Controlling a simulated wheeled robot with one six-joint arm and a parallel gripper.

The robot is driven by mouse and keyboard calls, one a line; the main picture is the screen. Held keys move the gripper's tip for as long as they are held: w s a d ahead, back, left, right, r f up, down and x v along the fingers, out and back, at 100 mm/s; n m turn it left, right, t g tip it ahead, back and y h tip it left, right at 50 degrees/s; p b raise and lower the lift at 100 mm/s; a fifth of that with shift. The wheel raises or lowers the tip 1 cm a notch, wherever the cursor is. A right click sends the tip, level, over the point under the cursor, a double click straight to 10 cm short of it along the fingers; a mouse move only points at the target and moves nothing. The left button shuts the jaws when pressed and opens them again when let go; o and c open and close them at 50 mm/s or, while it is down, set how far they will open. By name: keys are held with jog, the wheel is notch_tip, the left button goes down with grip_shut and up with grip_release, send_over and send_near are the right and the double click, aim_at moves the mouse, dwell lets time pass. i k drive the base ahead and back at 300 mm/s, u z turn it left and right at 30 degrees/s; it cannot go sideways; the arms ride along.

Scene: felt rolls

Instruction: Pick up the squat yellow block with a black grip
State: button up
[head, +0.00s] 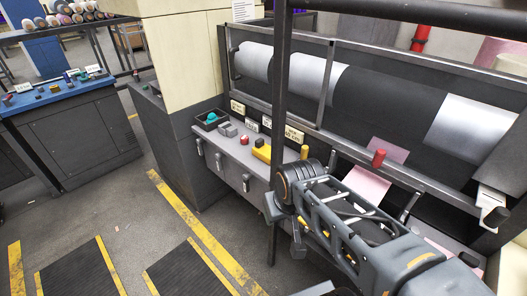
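The squat yellow block (264,154) lies on the grey ledge of the machine, near the middle of the view. Its black grip (259,143) shows on top at its left end. My arm comes in from the lower right, and its dark wrist end (298,182) is in front of the ledge, below and right of the block in the picture. Dark parts at the wrist hang near a thin post, and I cannot make out the gripper's fingers clearly. Nothing visible touches the block.
A red knob (244,139), a teal knob (212,118) in a black box and a grey piece stand left on the ledge. A dark vertical post (281,80) runs close by the block.

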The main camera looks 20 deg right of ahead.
aim_at(261, 150)
jog(key=u, duration=0.5)
jog(key=k, duration=0.65)
jog(key=u, duration=0.75)
jog(key=k, duration=0.45)
jog(key=u, duration=0.5)
jog(key=i, duration=2.1)
jog(key=z, duration=0.8)
jog(key=i, duration=1.45)
jog(key=z, duration=1.9)
jog(key=i, duration=0.85)
jog(key=z, duration=0.85)
